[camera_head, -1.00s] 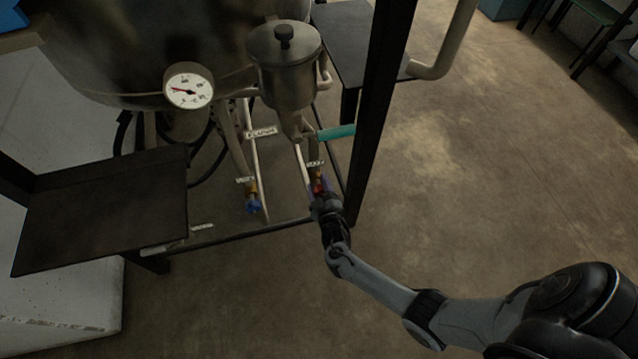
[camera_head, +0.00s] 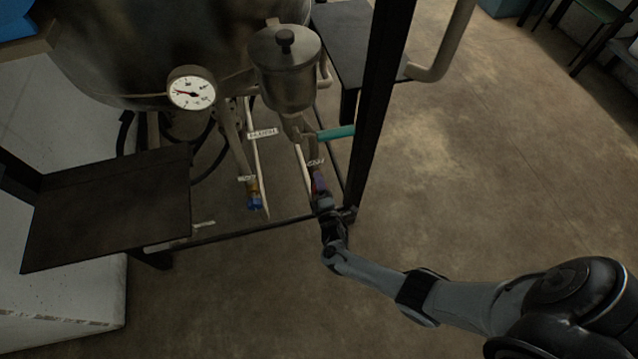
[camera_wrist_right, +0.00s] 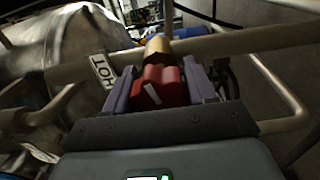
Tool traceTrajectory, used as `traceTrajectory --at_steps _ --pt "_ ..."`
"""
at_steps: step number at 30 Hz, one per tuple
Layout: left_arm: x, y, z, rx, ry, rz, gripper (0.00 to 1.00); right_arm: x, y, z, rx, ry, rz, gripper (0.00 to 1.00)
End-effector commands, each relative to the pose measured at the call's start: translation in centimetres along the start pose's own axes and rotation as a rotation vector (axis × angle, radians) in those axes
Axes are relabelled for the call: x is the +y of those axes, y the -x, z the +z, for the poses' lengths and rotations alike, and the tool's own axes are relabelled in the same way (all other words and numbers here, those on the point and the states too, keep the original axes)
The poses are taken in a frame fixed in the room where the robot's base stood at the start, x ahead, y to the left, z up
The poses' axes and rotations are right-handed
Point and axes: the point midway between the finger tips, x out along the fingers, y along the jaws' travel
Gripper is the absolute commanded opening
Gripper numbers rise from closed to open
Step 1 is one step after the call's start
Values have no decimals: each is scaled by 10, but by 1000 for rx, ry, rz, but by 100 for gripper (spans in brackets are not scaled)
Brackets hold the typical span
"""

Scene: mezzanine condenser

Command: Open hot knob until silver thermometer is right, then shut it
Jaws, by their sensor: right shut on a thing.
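The red hot knob (camera_wrist_right: 165,86) sits on a brass valve stem, beside a white label reading HOT (camera_wrist_right: 103,69). My right gripper (camera_wrist_right: 166,88) is shut on the knob, with a purple finger on each side of it. In the head view my right gripper (camera_head: 319,184) is at the lower end of the hot pipe and mostly hides the knob. The silver thermometer (camera_head: 191,93) is a round dial on the tank, with a white face and a red needle pointing left. Its numbers are too small to read. My left gripper is not in view.
A blue knob (camera_head: 255,203) on a parallel pipe is left of my right gripper. A teal lever (camera_head: 336,132) is above it, under a lidded steel pot (camera_head: 286,72). A black frame post (camera_head: 376,110) stands close on the right. The floor (camera_head: 480,180) beyond is open.

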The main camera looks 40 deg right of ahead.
Motion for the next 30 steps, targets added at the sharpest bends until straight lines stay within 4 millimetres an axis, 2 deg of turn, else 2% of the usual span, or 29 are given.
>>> traceTrajectory --at_steps 1,20,21,25,30 --pt "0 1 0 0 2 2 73 5 -2 -3 3 12 10 25" --pt "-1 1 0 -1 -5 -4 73 4 -1 -3 3 56 9 24" --pt "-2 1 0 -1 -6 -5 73 4 -1 -3 3 56 9 60" --pt "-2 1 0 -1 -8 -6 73 3 -1 -2 2 57 6 79" --pt "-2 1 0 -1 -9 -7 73 1 0 -1 1 58 3 79"
